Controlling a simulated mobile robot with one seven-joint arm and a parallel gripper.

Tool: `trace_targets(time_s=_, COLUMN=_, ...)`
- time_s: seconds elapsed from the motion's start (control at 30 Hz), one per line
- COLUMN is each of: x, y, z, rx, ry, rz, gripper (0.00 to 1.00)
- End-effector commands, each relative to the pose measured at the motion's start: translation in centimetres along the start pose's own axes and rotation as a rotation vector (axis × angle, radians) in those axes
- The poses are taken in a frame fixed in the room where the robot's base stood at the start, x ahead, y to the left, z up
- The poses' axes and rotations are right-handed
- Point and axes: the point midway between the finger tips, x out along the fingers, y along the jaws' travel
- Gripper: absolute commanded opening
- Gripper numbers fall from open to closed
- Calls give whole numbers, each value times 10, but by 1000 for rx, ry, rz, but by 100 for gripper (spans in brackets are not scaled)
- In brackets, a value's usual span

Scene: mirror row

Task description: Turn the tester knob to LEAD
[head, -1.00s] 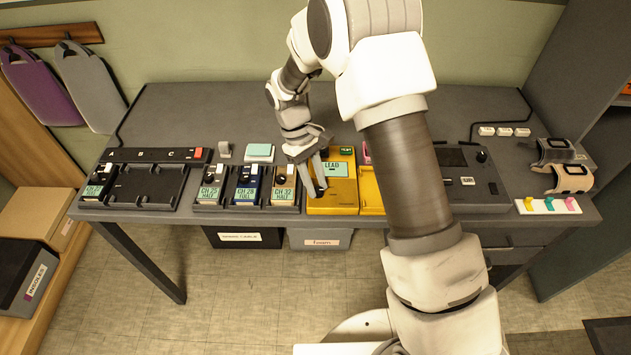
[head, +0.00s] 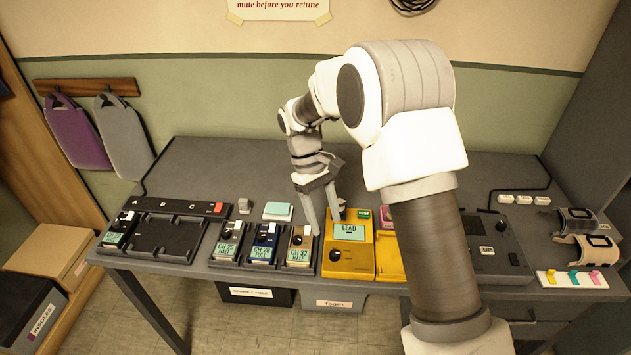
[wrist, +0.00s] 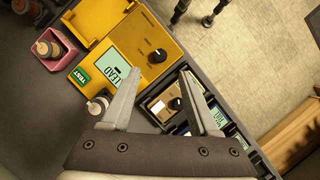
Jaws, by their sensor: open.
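The tester is a yellow box (head: 364,270) on the desk; it fills the upper left of the wrist view (wrist: 98,17). Its display (head: 350,231) reads LEAD, and the word also shows in the wrist view (wrist: 118,72). Its black round knob (head: 336,255) is in full sight in the wrist view (wrist: 157,56), with small lettering around it that I cannot read. My gripper (head: 325,224) is open and empty above the tester's left side. In the wrist view its fingertips (wrist: 160,72) are apart, and the knob lies beyond them, untouched.
Several packs with knobs, including a tan one (head: 299,248), stand close left of the tester. A black charger tray (head: 165,238) is further left. My arm hides part of the desk right of the tester.

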Motion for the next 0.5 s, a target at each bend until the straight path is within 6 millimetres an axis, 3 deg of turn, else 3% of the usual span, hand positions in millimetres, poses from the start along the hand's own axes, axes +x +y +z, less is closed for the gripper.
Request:
trace_targets(time_s=0.03, x=-15, y=0, z=0, rx=0, ry=4, rz=1, gripper=61)
trace_targets(time_s=0.2, x=-55, y=0, z=-1, rx=-1, ry=4, rz=1, gripper=61)
trace_targets(time_s=0.5, x=-91, y=-1, z=0, rx=-2, ry=1, rz=0, gripper=61)
